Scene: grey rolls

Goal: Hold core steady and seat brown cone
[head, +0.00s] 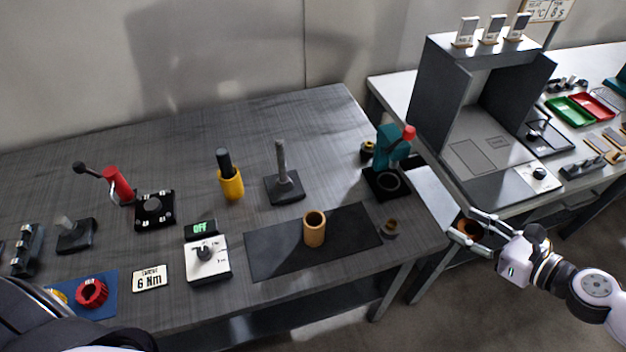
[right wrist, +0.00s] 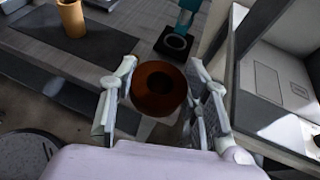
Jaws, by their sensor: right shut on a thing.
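The core, a tan hollow cylinder (head: 314,228), stands upright on a dark mat (head: 270,255) on the grey table. It also shows at the top left of the right wrist view (right wrist: 72,18), with no gripper touching it. My right gripper (head: 463,225) is shut on the brown cone (head: 467,229), right of the grey table's edge. The right wrist view shows the brown cone (right wrist: 158,90) between the fingers as a round reddish-brown piece with a dark central hole. My left gripper is not in view.
A small brownish piece (head: 390,227) sits at the mat's right end. A teal press with a red knob (head: 392,150) stands behind it. A grey open-fronted cabinet (head: 440,80) stands on the right bench.

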